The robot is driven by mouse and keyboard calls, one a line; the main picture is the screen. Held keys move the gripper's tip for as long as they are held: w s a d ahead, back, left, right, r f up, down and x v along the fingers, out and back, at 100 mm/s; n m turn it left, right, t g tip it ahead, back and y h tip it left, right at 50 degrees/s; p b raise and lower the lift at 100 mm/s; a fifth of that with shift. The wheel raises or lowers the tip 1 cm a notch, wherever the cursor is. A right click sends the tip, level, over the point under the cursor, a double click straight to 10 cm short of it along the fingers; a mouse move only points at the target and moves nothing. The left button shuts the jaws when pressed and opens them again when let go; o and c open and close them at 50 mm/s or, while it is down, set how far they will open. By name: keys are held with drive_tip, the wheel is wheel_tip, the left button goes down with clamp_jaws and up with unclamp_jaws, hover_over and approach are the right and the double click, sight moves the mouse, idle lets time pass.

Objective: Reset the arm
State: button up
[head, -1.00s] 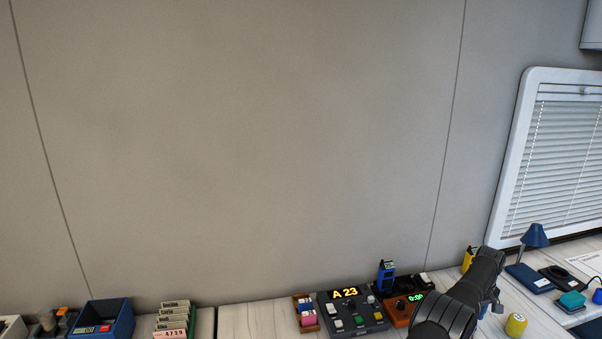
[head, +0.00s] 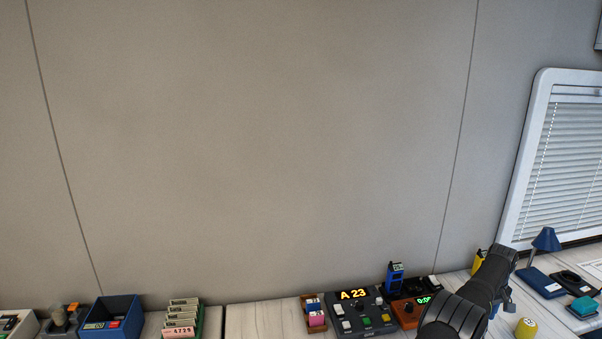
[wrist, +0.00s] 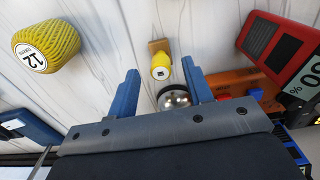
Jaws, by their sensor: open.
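My gripper (wrist: 160,68) is open in the wrist view. Its two blue fingers stand apart with nothing held between them. Below the fingers, a small yellow piece (wrist: 161,66) with a dark square mark and a shiny metal dome (wrist: 173,97) show in the gap, and I cannot tell how close they are. In the head view my dark arm rises from the lower right over the counter. The gripper's fingers cannot be made out there.
A yellow spool marked 12 (wrist: 45,45) and a red device (wrist: 280,50) lie near the gripper. Along the counter are a blue bin (head: 111,318), a card rack (head: 183,318), an "A 23" console (head: 360,312) and a blue lamp (head: 546,240). The wall above is bare.

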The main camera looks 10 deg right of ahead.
wheel_tip(320, 180, up, 7)
drive_tip(key=shift+r, duration=0.1)
drive_tip(key=shift+a+f, duration=0.1)
drive_tip(key=shift+f, duration=0.35)
wheel_tip(320, 180, down, 11)
drive_tip(key=shift+r, duration=0.15)
wheel_tip(320, 180, up, 4)
drive_tip(key=shift+f, duration=0.15)
drive_tip(key=s+r, duration=1.1)
drive_tip(key=r, duration=0.1)
drive_tip(key=w+a+n, duration=0.3)
drive_tip(key=w+a, duration=0.9)
drive_tip(key=a, duration=0.3)
drive_tip(key=w+a+r+n, duration=0.1)
drive_tip(key=w+a+n, duration=0.2)
drive_tip(key=w+a, duration=0.9)
drive_tip(key=shift+w+a, duration=0.4)
drive_tip(key=shift+a, duration=1.5)
